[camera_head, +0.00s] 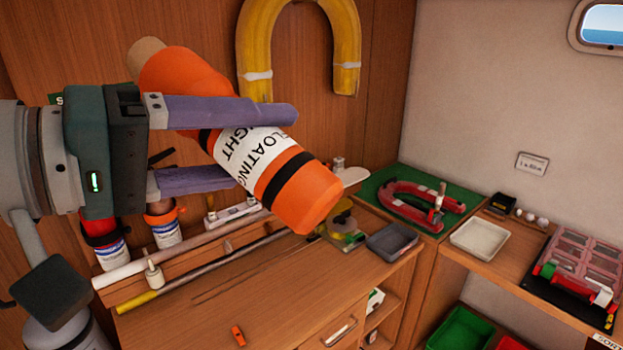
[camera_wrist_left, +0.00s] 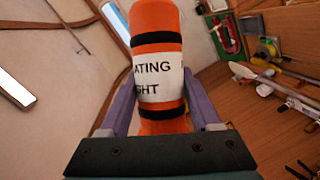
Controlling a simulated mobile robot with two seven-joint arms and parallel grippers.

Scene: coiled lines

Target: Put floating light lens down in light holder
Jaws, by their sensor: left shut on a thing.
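The floating light (camera_head: 312,190) is an orange cylinder with black bands and a white label. My left gripper (camera_head: 262,147) is shut on its labelled middle and holds it in the air. It is tilted, with its plain orange end at lower right and a narrower tan end at upper left. I cannot tell for certain which end is the lens. The floating light also shows upright between the fingers in the left wrist view (camera_wrist_left: 158,75). An orange ring-like fitting (camera_head: 165,215) around a canister stands at the wall behind; whether it is the light holder is unclear. My right gripper is not in view.
A wooden bench (camera_head: 215,310) lies below, with a pole (camera_head: 205,270) along its back and a small orange item (camera_head: 238,336). A yellow horseshoe buoy (camera_head: 258,45) hangs on the wall.

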